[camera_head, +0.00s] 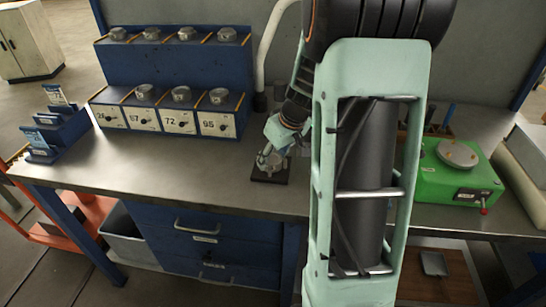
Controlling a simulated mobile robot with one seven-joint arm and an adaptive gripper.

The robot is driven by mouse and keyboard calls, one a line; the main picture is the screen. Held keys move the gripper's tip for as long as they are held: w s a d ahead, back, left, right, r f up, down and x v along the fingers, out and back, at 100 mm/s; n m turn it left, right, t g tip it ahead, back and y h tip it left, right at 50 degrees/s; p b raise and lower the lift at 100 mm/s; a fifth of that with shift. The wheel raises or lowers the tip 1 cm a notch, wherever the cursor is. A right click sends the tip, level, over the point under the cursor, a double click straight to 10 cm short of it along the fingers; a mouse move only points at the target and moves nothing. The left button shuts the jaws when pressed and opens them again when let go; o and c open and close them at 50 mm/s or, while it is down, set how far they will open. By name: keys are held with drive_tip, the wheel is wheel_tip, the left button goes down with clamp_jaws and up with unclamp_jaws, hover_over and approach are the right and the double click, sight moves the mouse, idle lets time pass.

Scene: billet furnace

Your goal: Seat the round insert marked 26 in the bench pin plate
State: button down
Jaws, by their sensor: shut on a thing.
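My gripper (267,164) is low over the bench, pointing down just above a small dark plate (276,180), which looks like the pin plate. It is shut on a small grey round thing, mostly hidden by the fingers. No mark can be read on it, and I cannot tell whether it touches the plate. The blue rack (170,66) stands at the back left. Its lower row has white labels; the leftmost label (105,117) seems to read 26, and no insert shows above it. Round metal inserts, such as this one (181,94), sit above the other lower labels.
More inserts (186,33) sit on the rack's upper row. A blue card holder (58,132) stands at the bench's left end. A green device (457,175) with a round top is at the right. The bench (160,170) is clear in front of the rack. My arm hides the middle right.

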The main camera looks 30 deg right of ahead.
drive_tip(key=c, duration=1.4)
unclamp_jaws()
drive_tip(key=shift+o, duration=0.2)
drive_tip(key=shift+f, duration=0.1)
drive_tip(key=p+v, duration=0.4)
drive_tip(key=v, duration=0.7)
drive_tip(key=shift+s, duration=0.1)
